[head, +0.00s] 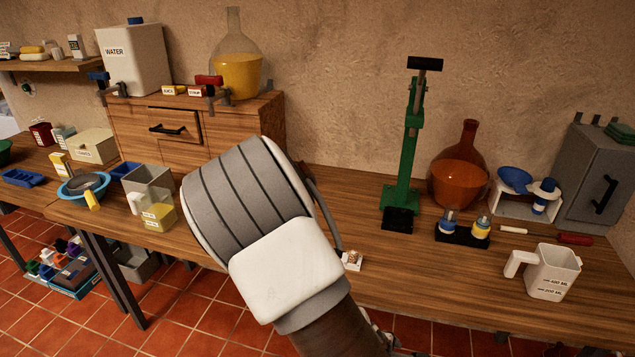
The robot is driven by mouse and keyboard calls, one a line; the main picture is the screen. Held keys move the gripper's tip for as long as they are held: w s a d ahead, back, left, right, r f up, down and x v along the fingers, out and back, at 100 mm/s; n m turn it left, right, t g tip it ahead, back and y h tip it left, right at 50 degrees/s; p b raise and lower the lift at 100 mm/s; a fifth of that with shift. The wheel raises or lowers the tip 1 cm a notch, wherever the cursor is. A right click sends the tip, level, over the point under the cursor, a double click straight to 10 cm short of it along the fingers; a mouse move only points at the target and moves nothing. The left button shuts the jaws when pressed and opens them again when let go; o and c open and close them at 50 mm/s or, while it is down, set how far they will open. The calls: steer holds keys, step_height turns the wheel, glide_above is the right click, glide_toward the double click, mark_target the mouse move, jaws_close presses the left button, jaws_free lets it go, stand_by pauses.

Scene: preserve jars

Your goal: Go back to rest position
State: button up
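My arm rises from the bottom middle of the head view, with a white link and a large grey banded link in front of the wooden workbench (410,265). My gripper's fingers do not show in this view, so I cannot see whether they hold anything. The arm hides part of the bench middle and the cabinet's lower right side. A small pale item (352,261) lies on the bench just right of the arm.
Right are a green press (407,150), an amber flask (458,175), a measuring jug (553,273) and a grey box (595,180).

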steer(key=a+r+m+y, duration=0.3)
steer(key=a+r+m, duration=0.1)
steer(key=r, duration=0.4)
steer(key=a+r+m+y, duration=0.3)
steer(key=a+r, duration=0.1)
steer(key=r, duration=0.4)
steer(key=s+d+r+m+t, duration=0.1)
steer(key=s+d+r+m, duration=0.2)
steer(key=r, duration=0.5)
steer(key=s+d+r+m+t+h, duration=0.1)
steer(key=s+d+r+m, duration=0.2)
steer(key=s+r, duration=0.3)
step_height(320, 180, up, 3)
steer(key=shift+s+d+r, duration=0.2)
steer(key=shift+s+d, duration=0.05)
steer(key=shift+s, duration=0.05)
steer(key=shift+d, duration=0.1)
